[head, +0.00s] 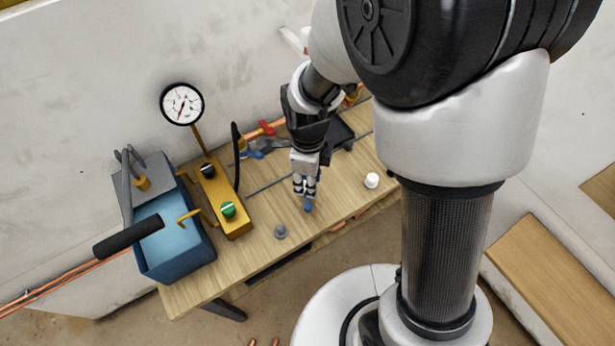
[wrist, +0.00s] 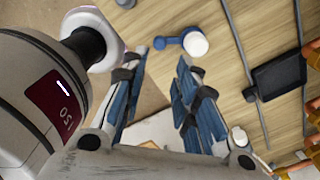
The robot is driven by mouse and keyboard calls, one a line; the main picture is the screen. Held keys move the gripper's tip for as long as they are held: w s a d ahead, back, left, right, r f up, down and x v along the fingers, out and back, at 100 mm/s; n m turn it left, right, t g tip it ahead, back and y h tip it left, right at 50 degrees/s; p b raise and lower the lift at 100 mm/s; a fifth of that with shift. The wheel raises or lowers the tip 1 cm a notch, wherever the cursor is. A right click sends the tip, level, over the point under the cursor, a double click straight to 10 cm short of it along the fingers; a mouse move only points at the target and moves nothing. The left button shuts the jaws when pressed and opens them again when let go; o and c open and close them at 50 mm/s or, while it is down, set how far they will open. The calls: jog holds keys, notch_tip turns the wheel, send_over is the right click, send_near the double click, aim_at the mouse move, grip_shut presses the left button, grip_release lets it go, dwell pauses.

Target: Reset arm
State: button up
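My gripper (head: 306,190) hangs low over the wooden workbench (head: 345,195), pointing down at its front middle part. In the wrist view my gripper (wrist: 163,58) has its two blue-padded fingers spread apart, with nothing held between them. A small blue piece with a white round end (wrist: 193,43) shows just beyond the fingertips. In the head view a small blue shape (head: 308,207) shows at the fingertips; I cannot tell whether it is that piece or a finger pad. My arm reaches down from the upper right.
A blue tank with a black-handled lever (head: 178,255) stands at the bench's left end. Beside it are a yellow block (head: 222,200) and a pressure gauge (head: 182,104). A grey knob (head: 280,231) and a white cylinder (head: 371,180) stand near the front edge. A dark tray (wrist: 280,75) lies behind.

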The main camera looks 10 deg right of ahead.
jog(key=s+d+r+n+t, duration=0.1)
jog(key=s+d+r+n, duration=0.2)
jog(key=r+n, duration=0.4)
jog(key=s+d+r+n+t, duration=0.2)
jog(key=s+d+r+n, duration=0.1)
jog(key=s+r+n, duration=0.3)
jog(key=s+d+r+n+t, duration=0.1)
jog(key=s+d+r+n, duration=0.2)
jog(key=s+r+n, duration=0.2)
notch_tip(320, 180, up, 3)
jog(key=n, duration=0.4)
jog(key=shift+d+r+t, duration=0.15)
jog(key=shift+d+t, duration=0.1)
jog(key=shift+t, duration=0.05)
